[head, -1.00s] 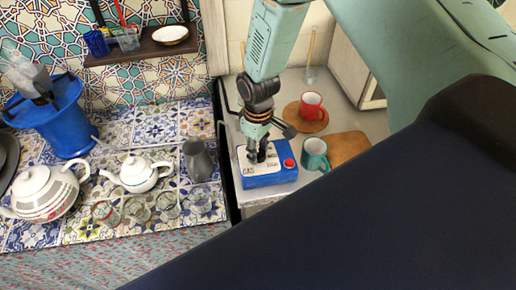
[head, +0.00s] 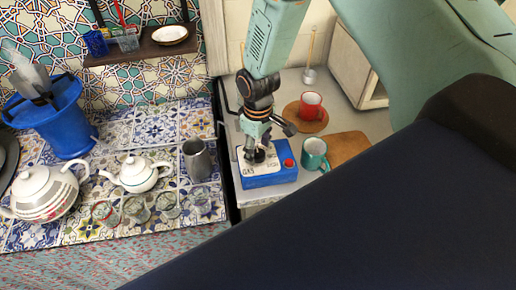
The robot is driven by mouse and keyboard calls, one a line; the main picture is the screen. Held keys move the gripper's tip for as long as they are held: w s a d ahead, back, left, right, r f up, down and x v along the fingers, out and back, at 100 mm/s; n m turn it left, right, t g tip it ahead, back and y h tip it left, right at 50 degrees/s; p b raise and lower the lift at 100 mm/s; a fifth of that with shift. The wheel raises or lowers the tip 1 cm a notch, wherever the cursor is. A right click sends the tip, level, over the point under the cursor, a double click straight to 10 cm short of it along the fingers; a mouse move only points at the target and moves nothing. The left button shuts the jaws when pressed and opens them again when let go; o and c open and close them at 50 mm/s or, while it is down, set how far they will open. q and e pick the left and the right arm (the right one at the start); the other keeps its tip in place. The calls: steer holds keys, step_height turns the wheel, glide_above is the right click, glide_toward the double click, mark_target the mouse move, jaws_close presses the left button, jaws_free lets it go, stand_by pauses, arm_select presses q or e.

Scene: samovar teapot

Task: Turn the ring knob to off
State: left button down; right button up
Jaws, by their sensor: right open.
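The blue box (head: 270,180) with a white top panel and a red button (head: 289,163) sits on the grey counter right of the tiled surface. A dark round knob (head: 259,157) shows on its white panel, partly hidden by the gripper. My right gripper (head: 257,149) points down over the panel with its fingers open at the knob. I cannot tell whether the fingers touch it, and the knob's setting is hidden. My left gripper is not in view.
A teal mug (head: 314,153) stands close right of the box, by a wooden board (head: 347,146). A red mug (head: 311,104) stands behind on a round board. A grey metal jug (head: 197,160), teapots (head: 139,175) and glasses stand on the tiles at left.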

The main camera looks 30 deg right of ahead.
mark_target(258, 153)
step_height(258, 153, up, 11)
stand_by(0.3)
steer(key=shift+r, duration=0.1)
stand_by(0.4)
steer(key=shift+m, duration=0.6)
steer(key=s+f, duration=0.2)
steer(key=s+a+f, duration=0.1)
steer(key=f, duration=0.2)
steer(key=s+a+f, duration=0.1)
steer(key=s+f, duration=0.1)
steer(key=shift+s+f, duration=0.3)
steer(key=shift+f, duration=0.05)
steer(key=s+a+f+m, duration=0.15)
steer(key=s+f, duration=0.35)
steer(key=s, duration=0.6)
steer(key=s+f+m, duration=0.3)
steer(key=s+f, duration=0.2)
steer(key=s, duration=0.6)
step_height(258, 153, down, 20)
steer(key=b, duration=2)
steer(key=shift+s+f, duration=0.15)
steer(key=shift+a, duration=0.1)
